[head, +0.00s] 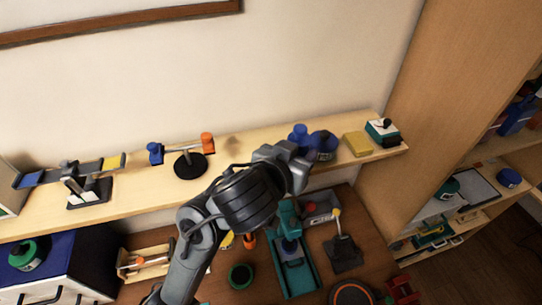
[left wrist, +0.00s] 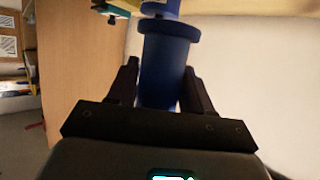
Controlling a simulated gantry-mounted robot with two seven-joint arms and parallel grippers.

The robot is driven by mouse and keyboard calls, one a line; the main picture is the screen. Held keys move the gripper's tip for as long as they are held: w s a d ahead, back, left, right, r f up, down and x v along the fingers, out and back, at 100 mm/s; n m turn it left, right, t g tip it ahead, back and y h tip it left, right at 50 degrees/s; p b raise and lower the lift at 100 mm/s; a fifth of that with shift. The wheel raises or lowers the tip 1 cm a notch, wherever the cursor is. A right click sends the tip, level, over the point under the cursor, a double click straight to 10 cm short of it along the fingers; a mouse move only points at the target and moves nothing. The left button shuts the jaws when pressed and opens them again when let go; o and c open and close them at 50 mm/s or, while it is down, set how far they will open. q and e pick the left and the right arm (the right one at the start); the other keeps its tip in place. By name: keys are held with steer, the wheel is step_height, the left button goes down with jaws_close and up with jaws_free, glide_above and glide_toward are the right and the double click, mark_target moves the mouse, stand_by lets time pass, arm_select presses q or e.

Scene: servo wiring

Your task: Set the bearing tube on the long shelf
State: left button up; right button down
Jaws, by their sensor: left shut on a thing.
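My left gripper (head: 298,158) is over the right part of the long shelf (head: 235,152) in the head view. It is shut on the blue bearing tube (left wrist: 166,65). In the left wrist view the flanged tube stands between the two dark fingers, its lower part hidden by the gripper. In the head view the tube's blue top (head: 298,133) shows just past the gripper, close to a round dark-blue container (head: 323,145). I cannot tell whether the tube touches the shelf. My right gripper is not in view.
On the shelf a yellow block (head: 356,144) and a teal-and-white box (head: 383,132) stand right of the container. A balance-like stand (head: 190,165) with blue and orange ends stands to the left. The workbench (head: 215,270) below is crowded with tools.

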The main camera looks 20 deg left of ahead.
arm_select(q)
steer(key=shift+a+r, duration=0.15)
steer(key=shift+r, duration=0.5)
steer(key=shift+w+a, duration=0.2)
steer(key=w+a+f, duration=0.2)
steer(key=w+a+f+p, duration=0.1)
steer(key=w+a+f, duration=0.1)
steer(key=a, duration=0.1)
steer(key=w+a+f, duration=0.2)
steer(key=w+a, duration=0.1)
steer(key=shift+a+f+p, duration=0.15)
steer(key=shift+a+p, duration=0.1)
steer(key=shift+p, duration=0.05)
steer(key=shift+f+b, duration=0.5)
steer(key=shift+f, duration=1.5)
steer(key=shift+f, duration=0.3)
steer(key=o, duration=1.1)
steer(key=shift+r, duration=0.15)
